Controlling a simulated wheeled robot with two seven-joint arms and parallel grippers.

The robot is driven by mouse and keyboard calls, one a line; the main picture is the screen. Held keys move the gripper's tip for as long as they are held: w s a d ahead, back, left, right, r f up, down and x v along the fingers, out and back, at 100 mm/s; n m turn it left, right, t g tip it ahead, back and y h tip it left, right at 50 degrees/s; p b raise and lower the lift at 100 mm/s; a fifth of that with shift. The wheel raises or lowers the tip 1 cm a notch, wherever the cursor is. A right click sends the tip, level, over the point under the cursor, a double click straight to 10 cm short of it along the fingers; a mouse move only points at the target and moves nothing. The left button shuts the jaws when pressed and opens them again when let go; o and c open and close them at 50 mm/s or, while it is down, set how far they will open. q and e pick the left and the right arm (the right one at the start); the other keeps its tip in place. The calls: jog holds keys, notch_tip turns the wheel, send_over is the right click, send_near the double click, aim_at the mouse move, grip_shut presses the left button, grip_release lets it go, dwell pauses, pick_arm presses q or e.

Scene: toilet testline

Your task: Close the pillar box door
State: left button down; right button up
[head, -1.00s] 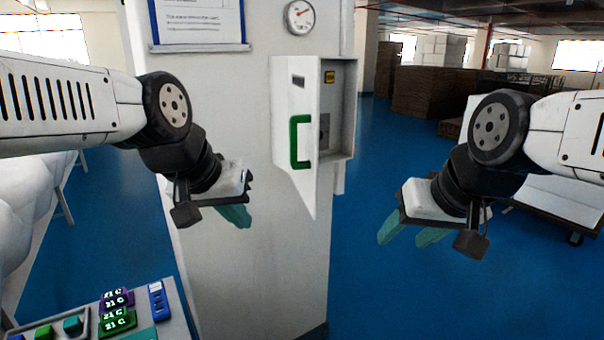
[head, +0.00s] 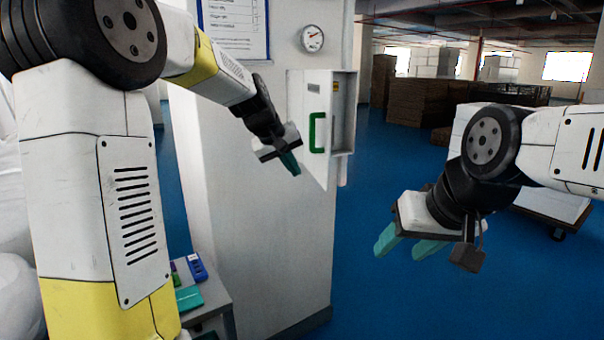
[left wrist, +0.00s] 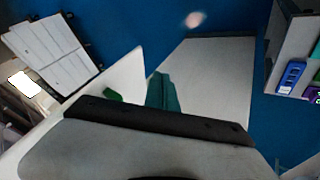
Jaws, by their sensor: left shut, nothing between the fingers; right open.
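The pillar box (head: 342,112) is a white box on the pillar's face. Its white door (head: 309,92) stands open, hinged at the left, with a green handle (head: 317,132) on it. My left gripper (head: 291,164) is shut and empty, just left of the door and low beside the handle. Whether it touches the door I cannot tell. My right gripper (head: 405,244) is open and empty, right of the pillar over the floor.
The white pillar (head: 240,190) carries a notice board (head: 234,28) and a round gauge (head: 312,39). A small table (head: 205,300) with devices stands at its lower left. Stacked brown boxes (head: 418,95) and a cart (head: 553,215) are at the right. Blue floor is clear between.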

pick_arm(q)
jog(key=w+d+f, duration=0.5)
jog(key=d+f, duration=0.1)
jog(key=shift+w+d+f, duration=0.15)
jog(key=shift+d+f, duration=0.05)
jog(key=shift+d, duration=0.1)
